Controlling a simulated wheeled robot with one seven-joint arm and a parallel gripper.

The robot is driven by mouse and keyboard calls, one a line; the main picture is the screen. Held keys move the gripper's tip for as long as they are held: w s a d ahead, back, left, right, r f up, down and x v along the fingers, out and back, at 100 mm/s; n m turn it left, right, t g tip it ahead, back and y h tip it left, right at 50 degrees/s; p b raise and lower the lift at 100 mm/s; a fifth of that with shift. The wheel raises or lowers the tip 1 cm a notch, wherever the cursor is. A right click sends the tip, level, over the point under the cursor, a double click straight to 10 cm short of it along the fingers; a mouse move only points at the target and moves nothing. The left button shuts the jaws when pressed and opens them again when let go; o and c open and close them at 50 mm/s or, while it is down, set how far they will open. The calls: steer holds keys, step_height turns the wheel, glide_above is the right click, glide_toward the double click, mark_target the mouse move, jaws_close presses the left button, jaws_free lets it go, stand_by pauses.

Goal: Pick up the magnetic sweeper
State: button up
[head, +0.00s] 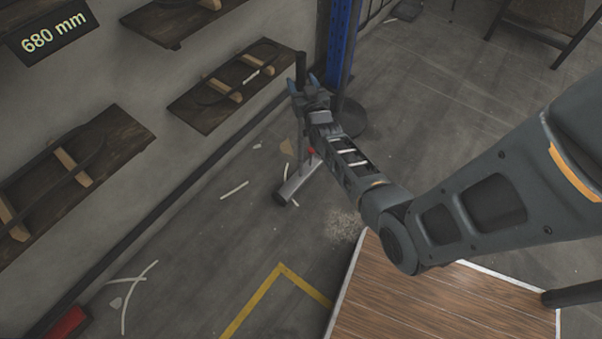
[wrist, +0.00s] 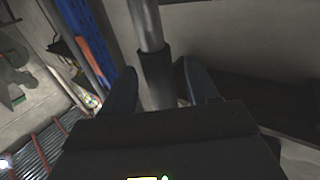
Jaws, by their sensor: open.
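The magnetic sweeper stands upright on the floor near the wall. In the head view its silver bar with dark ends (head: 299,181) rests on the concrete, and its dark handle grip (head: 300,64) rises above my gripper (head: 302,82). My arm hides much of the shaft between them. In the wrist view the grey shaft and dark grip (wrist: 157,78) run between the two blue-tipped fingers of my gripper (wrist: 156,70). The fingers are open, one on each side of the grip, with a visible gap on both sides.
A blue post (head: 338,45) and a dark round base (head: 346,118) stand just right of the handle. Dark wall panels with wooden pegs (head: 232,85) are on the left. A wood-topped surface (head: 440,305) is at the bottom. Open floor lies at the lower left.

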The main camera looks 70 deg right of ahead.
steer(key=shift+w+d, duration=0.25)
steer(key=shift+d, duration=0.05)
jaws_close()
stand_by(0.4)
stand_by(0.6)
steer(key=shift+w+r, duration=0.1)
steer(key=shift+r, duration=0.1)
